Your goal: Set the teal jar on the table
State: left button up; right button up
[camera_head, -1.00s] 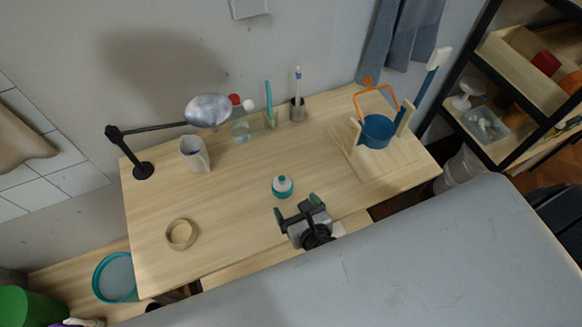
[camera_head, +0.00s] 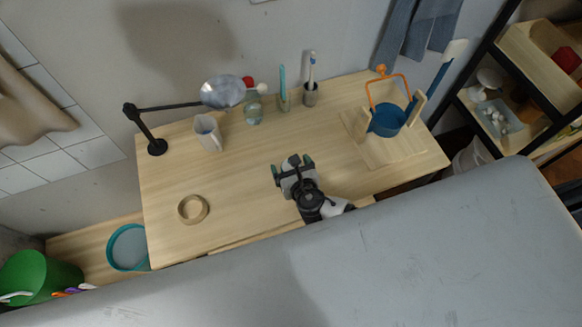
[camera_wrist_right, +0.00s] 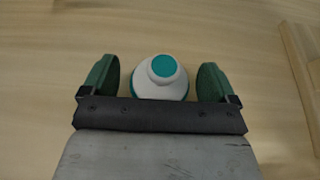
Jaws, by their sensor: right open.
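The teal jar (camera_wrist_right: 162,82) shows in the right wrist view. It has a white shoulder, a teal top and a teal lower body, and it appears to stand upright on the wooden table (camera_head: 235,185). My right gripper (camera_head: 292,168) is open above the table. In the right wrist view its green fingers (camera_wrist_right: 160,78) lie on either side of the jar, with a gap on both sides. In the head view the gripper hides the jar. My left gripper is not in view.
A tape ring (camera_head: 193,209) lies at the table's front left. A blue bucket (camera_head: 387,121) with an orange handle is at right.

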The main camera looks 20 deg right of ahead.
jog(key=shift+r, duration=0.1)
jog(key=c, duration=1.2)
